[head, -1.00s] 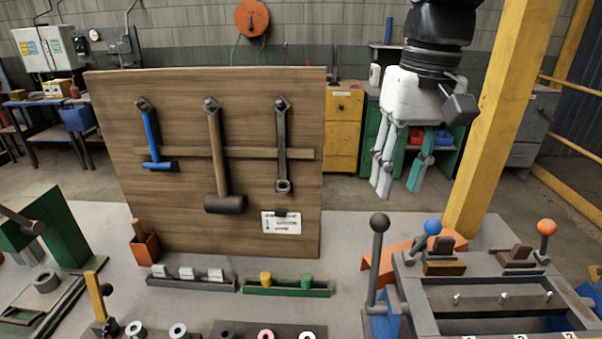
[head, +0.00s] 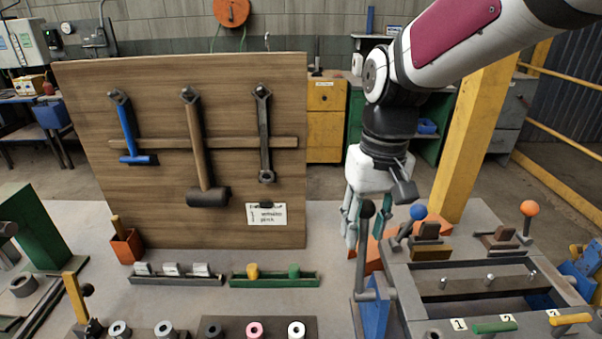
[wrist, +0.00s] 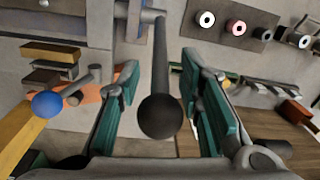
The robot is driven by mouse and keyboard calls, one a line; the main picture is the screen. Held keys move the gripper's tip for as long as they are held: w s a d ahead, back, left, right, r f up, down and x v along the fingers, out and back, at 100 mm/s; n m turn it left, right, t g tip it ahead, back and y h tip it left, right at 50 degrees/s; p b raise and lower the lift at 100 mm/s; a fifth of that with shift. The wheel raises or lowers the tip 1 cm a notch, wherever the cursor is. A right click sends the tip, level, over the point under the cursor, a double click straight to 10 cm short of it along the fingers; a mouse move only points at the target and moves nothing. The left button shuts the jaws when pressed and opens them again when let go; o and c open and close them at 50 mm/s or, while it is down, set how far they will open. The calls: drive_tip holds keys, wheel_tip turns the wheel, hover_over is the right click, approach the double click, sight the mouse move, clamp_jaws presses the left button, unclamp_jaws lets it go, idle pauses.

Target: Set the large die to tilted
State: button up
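No part is plainly marked as the large die, and I cannot tell which it is. A dark lever with a black ball knob (head: 367,209) stands upright at the left of the grey fixture (head: 400,289). My gripper (head: 352,240) points down at this lever, its teal fingers beside and partly behind the knob. In the wrist view, my gripper (wrist: 162,92) is open. The black knob (wrist: 160,116) and its rod lie between the spread fingers, with a visible gap on each side. The fingers are not closed on it.
A blue-knobbed lever (head: 417,212) and an orange-knobbed lever (head: 528,208) stand on the fixture to the right. A yellow post (head: 462,150) rises behind. A wooden tool board (head: 230,110) stands left, with a green tray (head: 275,281) before it.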

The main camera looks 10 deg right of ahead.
drive_tip(key=shift+f, duration=0.5)
clamp_jaws()
